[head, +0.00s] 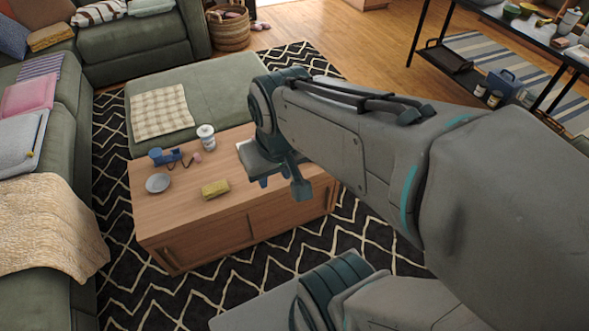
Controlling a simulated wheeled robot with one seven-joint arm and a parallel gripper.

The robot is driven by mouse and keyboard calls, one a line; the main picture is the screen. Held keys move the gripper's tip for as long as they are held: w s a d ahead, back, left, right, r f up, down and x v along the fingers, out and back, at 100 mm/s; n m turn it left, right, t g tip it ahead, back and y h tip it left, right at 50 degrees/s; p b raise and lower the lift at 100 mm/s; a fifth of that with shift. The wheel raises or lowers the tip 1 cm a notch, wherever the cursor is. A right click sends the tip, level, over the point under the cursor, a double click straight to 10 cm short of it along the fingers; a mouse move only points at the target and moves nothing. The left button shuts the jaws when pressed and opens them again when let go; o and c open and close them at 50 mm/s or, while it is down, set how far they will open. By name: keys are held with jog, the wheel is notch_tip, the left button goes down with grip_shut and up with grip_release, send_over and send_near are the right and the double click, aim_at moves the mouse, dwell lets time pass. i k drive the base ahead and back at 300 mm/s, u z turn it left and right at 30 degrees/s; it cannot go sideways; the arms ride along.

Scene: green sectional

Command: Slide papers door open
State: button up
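A wooden coffee table (210,208) stands on the rug, with panelled doors along its front. The left door panel (205,248) has a recessed handle (168,257) near its left end. A dark vertical seam shows between it and the right door panel (285,218). The doors look shut; what is inside is hidden, and no papers label can be made out. My gripper (282,184) is above the right part of the table, apart from the doors as far as I can tell. Its fingers are seen at an angle, and their opening is unclear.
On the tabletop are a yellow sponge (215,189), a grey dish (158,183), a blue item (160,157) and a white canister (206,137). A green sofa (45,130) borders the left, and an ottoman section (205,98) stands behind.

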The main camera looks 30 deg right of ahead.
aim_at(294, 213)
jog(key=i, duration=0.3)
jog(key=z, duration=0.75)
